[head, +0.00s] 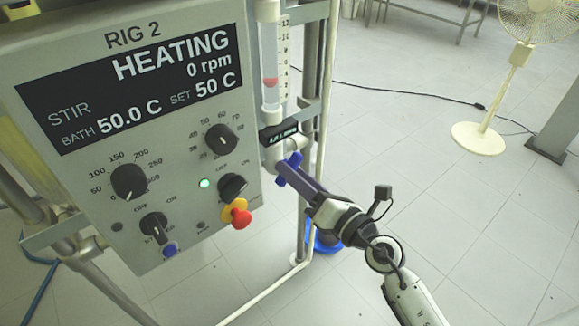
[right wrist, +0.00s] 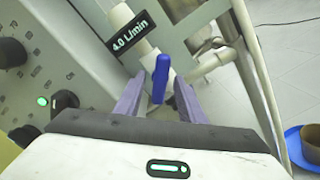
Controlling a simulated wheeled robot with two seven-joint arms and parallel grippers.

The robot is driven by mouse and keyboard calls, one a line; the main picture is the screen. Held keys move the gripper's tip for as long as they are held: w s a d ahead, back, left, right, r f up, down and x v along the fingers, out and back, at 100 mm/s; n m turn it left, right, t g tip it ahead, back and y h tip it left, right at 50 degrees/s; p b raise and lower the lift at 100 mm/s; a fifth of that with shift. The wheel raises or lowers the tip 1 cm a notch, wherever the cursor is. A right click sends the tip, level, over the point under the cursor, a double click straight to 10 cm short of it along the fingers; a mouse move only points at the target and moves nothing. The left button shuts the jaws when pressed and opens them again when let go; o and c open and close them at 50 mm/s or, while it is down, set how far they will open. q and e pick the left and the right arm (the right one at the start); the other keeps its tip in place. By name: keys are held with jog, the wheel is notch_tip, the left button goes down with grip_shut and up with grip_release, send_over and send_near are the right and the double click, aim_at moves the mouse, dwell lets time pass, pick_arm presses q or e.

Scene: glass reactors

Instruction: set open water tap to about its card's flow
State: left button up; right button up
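The water tap's blue handle (right wrist: 161,77) sits on a pale pipe fitting; its blue end also shows in the head view (head: 290,168). My right gripper (right wrist: 160,88) is open, its two purple fingers on either side of the handle, with narrow gaps visible. In the head view the right gripper (head: 291,175) reaches the tap from the lower right. A black card (right wrist: 131,32) above the tap reads 4.0 L/min. The flow tube (head: 271,55) holds a red float (head: 270,82) in its lower part; the exact reading is too small to tell. My left gripper is not in view.
The RIG 2 panel (head: 190,105) with knobs and a red button (head: 241,219) stands left of the tap. Metal uprights (head: 325,90) stand close behind it. A blue object (head: 325,241) is on the floor below.

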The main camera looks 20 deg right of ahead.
jog(key=shift+x, duration=1.05)
grip_shut()
jog(key=shift+r+m+p, duration=0.2)
jog(key=shift+m+p, duration=0.5)
jog(key=shift+p, duration=0.25)
jog(key=shift+f+m, duration=0.25)
jog(key=shift+m, duration=0.25)
grip_release()
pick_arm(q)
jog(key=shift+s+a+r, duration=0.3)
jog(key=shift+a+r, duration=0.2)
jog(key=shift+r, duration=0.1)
